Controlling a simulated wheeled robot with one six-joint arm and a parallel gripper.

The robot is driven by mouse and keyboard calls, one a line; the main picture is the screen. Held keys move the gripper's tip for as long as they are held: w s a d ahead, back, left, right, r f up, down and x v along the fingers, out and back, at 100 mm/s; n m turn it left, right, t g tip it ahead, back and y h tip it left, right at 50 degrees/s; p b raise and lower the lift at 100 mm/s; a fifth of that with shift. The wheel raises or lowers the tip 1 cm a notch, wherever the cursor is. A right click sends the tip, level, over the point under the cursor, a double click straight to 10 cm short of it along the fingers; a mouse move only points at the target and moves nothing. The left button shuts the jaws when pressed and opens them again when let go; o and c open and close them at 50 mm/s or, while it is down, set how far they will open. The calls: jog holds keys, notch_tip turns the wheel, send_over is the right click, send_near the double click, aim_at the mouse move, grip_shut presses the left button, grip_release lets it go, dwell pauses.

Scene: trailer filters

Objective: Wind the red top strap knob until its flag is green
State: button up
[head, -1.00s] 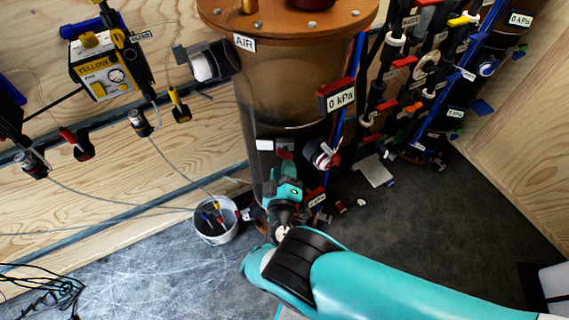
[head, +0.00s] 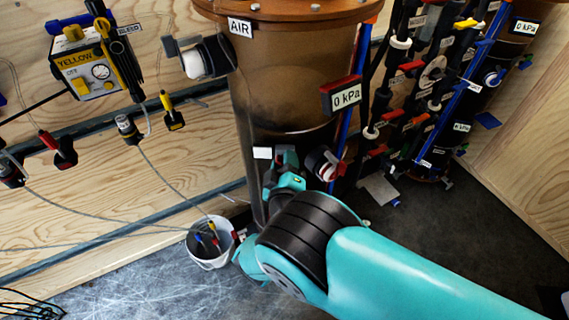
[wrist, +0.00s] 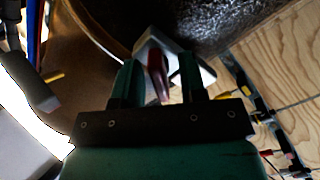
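In the wrist view, a dark red piece (wrist: 158,76), seemingly the strap knob, stands between my gripper's two green fingers (wrist: 158,68). A pale grey block (wrist: 148,46) is behind it. Gaps show on both sides of the red piece, so the fingers are apart and do not seem to press it. In the head view, my gripper (head: 284,166) is at the lower front of the brown tank (head: 290,95), just right of a small white plate (head: 262,153). My gripper hides the red piece there. I cannot make out a flag or its colour.
A red-and-white valve (head: 326,164) is close to the right of my gripper. A 0 kPa gauge (head: 346,96) is above it. A white bucket (head: 211,243) stands on the floor to the left. Pipes and valves (head: 410,90) crowd the right.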

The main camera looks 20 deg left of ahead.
grip_shut()
jog(key=shift+f+n+b, duration=0.1)
jog(key=shift+n+b, duration=0.3)
jog(key=shift+n+b, duration=0.85)
jog(key=shift+n, duration=0.05)
jog(key=shift+n+b, duration=1.1)
jog(key=shift+n, duration=0.4)
grip_release()
